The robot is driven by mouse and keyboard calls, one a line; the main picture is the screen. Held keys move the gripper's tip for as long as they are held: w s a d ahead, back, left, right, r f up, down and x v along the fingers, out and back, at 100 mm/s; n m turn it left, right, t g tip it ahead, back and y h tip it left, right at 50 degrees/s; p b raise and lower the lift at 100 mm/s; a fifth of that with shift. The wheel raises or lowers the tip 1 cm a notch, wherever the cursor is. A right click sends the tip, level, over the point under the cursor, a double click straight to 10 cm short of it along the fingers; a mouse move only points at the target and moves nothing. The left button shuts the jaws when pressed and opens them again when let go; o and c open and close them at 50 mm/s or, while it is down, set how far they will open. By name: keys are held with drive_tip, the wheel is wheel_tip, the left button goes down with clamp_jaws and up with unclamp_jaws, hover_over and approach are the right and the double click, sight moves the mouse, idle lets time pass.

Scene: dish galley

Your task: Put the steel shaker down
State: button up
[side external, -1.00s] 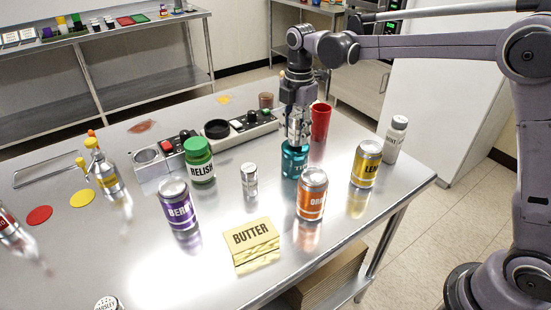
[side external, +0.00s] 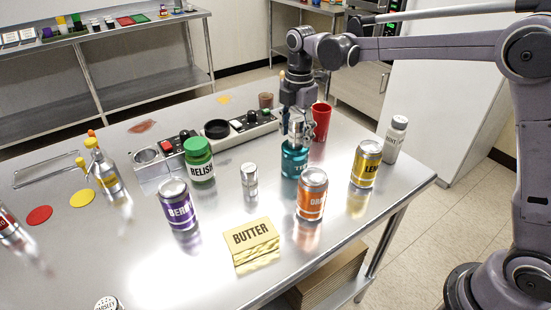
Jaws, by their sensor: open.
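My gripper (side external: 297,138) points down over the teal tin (side external: 294,162), with its fingers apart. A steel shaker (side external: 296,130) shows between the fingers, right above the tin's top. It looks upright, but the fingers partly hide it, and I cannot tell for sure whether it rests on the tin. Another small steel shaker (side external: 249,178) stands upright on the steel table (side external: 345,225), left of the tin. The perforated top of one more shaker (side external: 107,303) shows at the bottom edge.
Close to my gripper are an orange can (side external: 312,195), a yellow can (side external: 366,165), a red cup (side external: 320,122) and a grey control panel (side external: 245,128). A relish jar (side external: 199,162), a purple can (side external: 178,205) and a butter block (side external: 251,240) stand farther left and in front.

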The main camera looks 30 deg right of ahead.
wheel_tip(320, 180, up, 11)
drive_tip(key=shift+r, duration=0.1)
drive_tip(key=shift+s+r, duration=0.15)
drive_tip(key=shift+r, duration=0.15)
drive_tip(key=s+d+f+m+t, duration=0.3)
drive_tip(key=s+f+m, duration=0.2)
drive_tip(key=s+m, duration=0.5)
drive_tip(key=s+d+f+m+t, duration=0.3)
drive_tip(key=s+f+m, duration=0.3)
drive_tip(key=s+m, duration=0.3)
drive_tip(key=shift+s+m+t, duration=0.4)
drive_tip(key=shift+s+t, duration=0.2)
drive_tip(key=shift+s, duration=0.6)
drive_tip(key=shift+o, duration=0.3)
